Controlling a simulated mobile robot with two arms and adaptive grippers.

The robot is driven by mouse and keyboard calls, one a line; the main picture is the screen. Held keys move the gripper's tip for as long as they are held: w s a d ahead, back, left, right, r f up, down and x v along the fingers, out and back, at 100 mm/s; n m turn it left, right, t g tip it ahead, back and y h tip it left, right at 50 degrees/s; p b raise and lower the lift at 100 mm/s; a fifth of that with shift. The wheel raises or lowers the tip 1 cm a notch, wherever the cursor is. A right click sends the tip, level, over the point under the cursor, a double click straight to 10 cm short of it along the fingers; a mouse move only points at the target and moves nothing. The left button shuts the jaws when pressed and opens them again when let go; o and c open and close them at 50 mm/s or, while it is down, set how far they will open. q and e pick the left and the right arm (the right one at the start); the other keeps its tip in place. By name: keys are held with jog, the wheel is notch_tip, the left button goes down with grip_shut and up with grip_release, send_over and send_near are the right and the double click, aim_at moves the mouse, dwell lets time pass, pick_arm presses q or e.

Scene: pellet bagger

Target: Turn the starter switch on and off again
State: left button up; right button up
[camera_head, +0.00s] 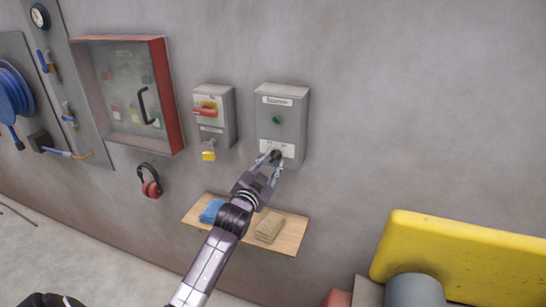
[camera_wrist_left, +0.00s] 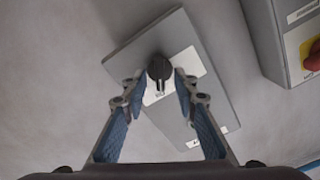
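The starter switch is a round black knob (camera_wrist_left: 159,68) on a white label plate, low on the front of a grey wall box (camera_head: 290,105). A green button or lamp (camera_head: 277,119) sits above it on the same box. My left gripper (camera_head: 270,161) is at the knob, which is partly hidden behind its fingers in the head view. In the left wrist view, the fingers of the left gripper (camera_wrist_left: 160,80) are apart on either side of the knob, with small gaps showing. The knob's exact setting is too small to read. My right gripper is not in view.
A second grey box with a red handle (camera_head: 206,110) and a yellow padlock (camera_head: 208,155) is to the left. A wooden shelf (camera_head: 287,239) with a blue cloth and brown pads lies below. A red-framed cabinet (camera_head: 168,95) and red earmuffs (camera_head: 150,182) hang further left.

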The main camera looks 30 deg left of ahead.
pick_arm(q)
jog(key=shift+w+a, duration=0.15)
jog(key=shift+w, duration=0.5)
grip_shut()
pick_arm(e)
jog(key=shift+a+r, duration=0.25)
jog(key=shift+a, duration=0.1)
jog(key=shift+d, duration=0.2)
pick_arm(q)
jog(key=n, duration=0.5)
jog(key=shift+n, duration=0.3)
jog(key=n, duration=0.3)
jog(key=shift+a, duration=0.15)
jog(key=shift+n, duration=1.5)
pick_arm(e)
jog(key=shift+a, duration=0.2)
